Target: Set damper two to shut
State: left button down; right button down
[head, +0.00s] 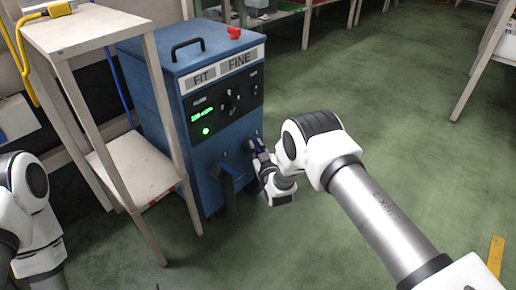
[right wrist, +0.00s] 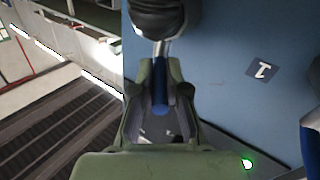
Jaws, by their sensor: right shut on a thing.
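A blue cabinet (head: 225,150) stands left of the middle in the head view, with several controls on its front. My right gripper (head: 262,157) is at the right side of its lower front. In the right wrist view my right gripper (right wrist: 160,80) is shut on a blue lever (right wrist: 158,92) between its fingers. A dark rounded part (right wrist: 165,18) is just beyond the fingertips. A white mark on a dark plate (right wrist: 263,70) is beside the lever; I cannot read it surely. Another blue-and-black handle (head: 228,183) is left of my gripper. My left gripper is out of view.
The cabinet top has a black handle (head: 187,48) and a red knob (head: 234,33). A green light (head: 206,131) glows on its dark panel. A pale shelf stand (head: 140,168) stands close on the left. The green floor (head: 400,110) to the right is clear.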

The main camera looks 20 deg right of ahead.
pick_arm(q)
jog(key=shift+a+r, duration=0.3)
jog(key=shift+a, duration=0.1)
pick_arm(e)
jog(key=shift+a+m+h, duration=0.25)
jog(key=shift+m+h, duration=0.4)
jog(key=shift+h, duration=0.35)
jog(key=shift+a+m+h, duration=0.25)
jog(key=shift+m+h, duration=0.4)
jog(key=shift+h, duration=0.35)
jog(key=shift+g, duration=0.3)
jog(key=c, duration=1.2)
grip_release()
